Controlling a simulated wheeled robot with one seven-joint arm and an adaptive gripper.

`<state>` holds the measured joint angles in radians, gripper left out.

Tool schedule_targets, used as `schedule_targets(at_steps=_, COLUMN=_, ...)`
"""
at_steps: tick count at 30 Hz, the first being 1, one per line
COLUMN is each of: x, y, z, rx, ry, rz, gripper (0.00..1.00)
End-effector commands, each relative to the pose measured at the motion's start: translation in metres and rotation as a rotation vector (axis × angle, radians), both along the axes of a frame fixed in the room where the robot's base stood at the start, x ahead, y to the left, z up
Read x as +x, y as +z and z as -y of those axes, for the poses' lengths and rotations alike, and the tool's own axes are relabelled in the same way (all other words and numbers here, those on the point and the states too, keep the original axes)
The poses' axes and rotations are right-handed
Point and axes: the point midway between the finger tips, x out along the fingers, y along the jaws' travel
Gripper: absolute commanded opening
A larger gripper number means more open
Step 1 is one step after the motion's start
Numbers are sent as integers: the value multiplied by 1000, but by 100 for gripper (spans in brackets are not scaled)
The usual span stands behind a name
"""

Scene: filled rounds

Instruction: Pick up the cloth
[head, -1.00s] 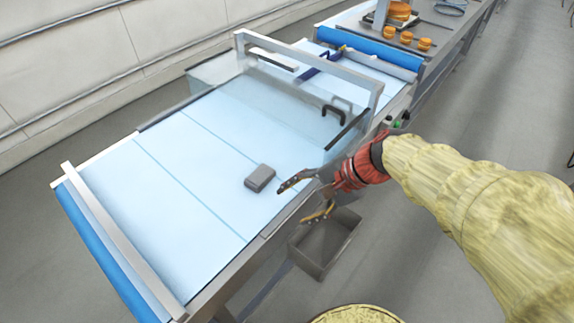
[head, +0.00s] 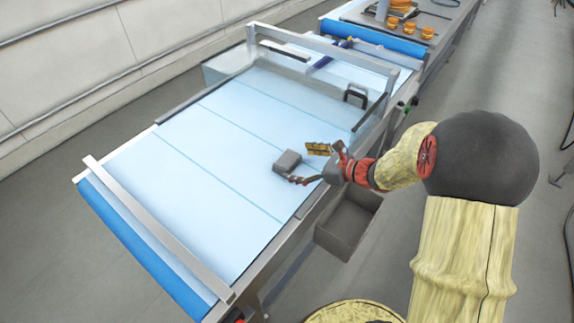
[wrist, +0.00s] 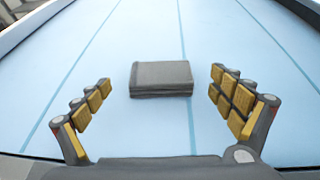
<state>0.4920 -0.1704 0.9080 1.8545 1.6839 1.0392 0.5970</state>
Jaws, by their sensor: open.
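The cloth (head: 287,162) is a small grey folded block lying flat on the light blue belt surface (head: 215,145). In the wrist view the cloth (wrist: 161,78) lies a little beyond the fingertips, roughly centred between them, with its folded layers showing on the near side. My gripper (head: 305,165) is open, just to the right of the cloth in the head view and low over the belt. In the wrist view my gripper (wrist: 160,95) has its yellow-padded fingers spread wide on both sides, with nothing between them.
A clear guard with a metal frame and black handle (head: 356,95) stands across the belt behind the cloth. A grey open bin (head: 345,225) sits below the belt's near edge. A metal bar (head: 155,228) crosses the left end. Belt around the cloth is bare.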

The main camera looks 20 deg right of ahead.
Motion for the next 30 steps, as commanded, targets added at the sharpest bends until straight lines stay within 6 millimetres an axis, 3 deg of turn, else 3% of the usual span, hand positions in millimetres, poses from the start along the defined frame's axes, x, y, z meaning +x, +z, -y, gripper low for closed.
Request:
schedule_targets(at_steps=6, x=20, y=-14, z=-17, rx=-1, ry=4, rz=0, gripper=94)
schedule_targets(at_steps=15, x=23, y=-13, z=-19, rx=-2, ry=1, rz=-1, gripper=94)
schedule_targets(at_steps=30, x=22, y=-13, z=-19, rx=-1, ry=3, rz=0, gripper=66)
